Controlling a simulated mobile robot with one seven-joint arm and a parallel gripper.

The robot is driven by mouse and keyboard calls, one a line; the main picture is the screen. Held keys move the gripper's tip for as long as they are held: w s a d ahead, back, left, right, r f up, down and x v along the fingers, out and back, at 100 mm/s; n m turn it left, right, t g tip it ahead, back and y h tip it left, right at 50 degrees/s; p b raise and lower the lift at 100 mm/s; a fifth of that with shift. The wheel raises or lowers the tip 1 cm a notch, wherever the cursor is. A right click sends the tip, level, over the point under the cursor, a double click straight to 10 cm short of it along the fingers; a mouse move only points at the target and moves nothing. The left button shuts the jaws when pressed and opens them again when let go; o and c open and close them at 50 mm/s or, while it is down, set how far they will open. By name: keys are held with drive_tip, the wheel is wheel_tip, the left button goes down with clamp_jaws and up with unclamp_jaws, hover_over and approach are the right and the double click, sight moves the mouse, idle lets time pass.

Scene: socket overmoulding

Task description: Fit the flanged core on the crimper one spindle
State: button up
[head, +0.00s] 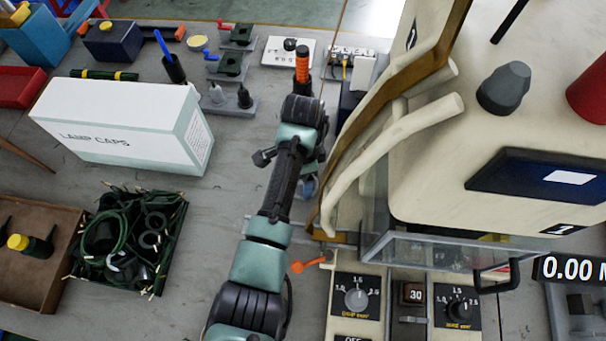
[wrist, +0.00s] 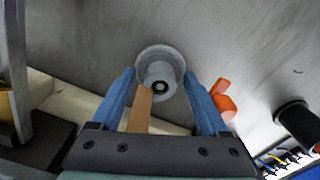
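The flanged core (wrist: 160,72) is a grey round piece with a wide flange and a narrower boss with a dark hole, seen nearly end-on in the wrist view. My gripper (wrist: 160,78) has two blue fingers, one at each side of the flange, and appears shut on it. In the head view my gripper is mostly hidden behind my arm, left of the crimper. The crimper (head: 435,160) is a large cream machine at the right. I cannot make out its spindle one.
A white lamp caps box (head: 120,125) and a black tray of cables (head: 180,245) stand on the left. An orange-handled tool (head: 302,65) stands beyond my arm. An orange part (wrist: 225,98) is right of my gripper in the wrist view. Bare table lies between the box and my arm.

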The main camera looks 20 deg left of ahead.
wheel_tip(320, 180, up, 13)
drive_tip(key=p, duration=0.2)
idle(0.4)
drive_tip(key=shift+f, duration=0.1)
idle(0.4)
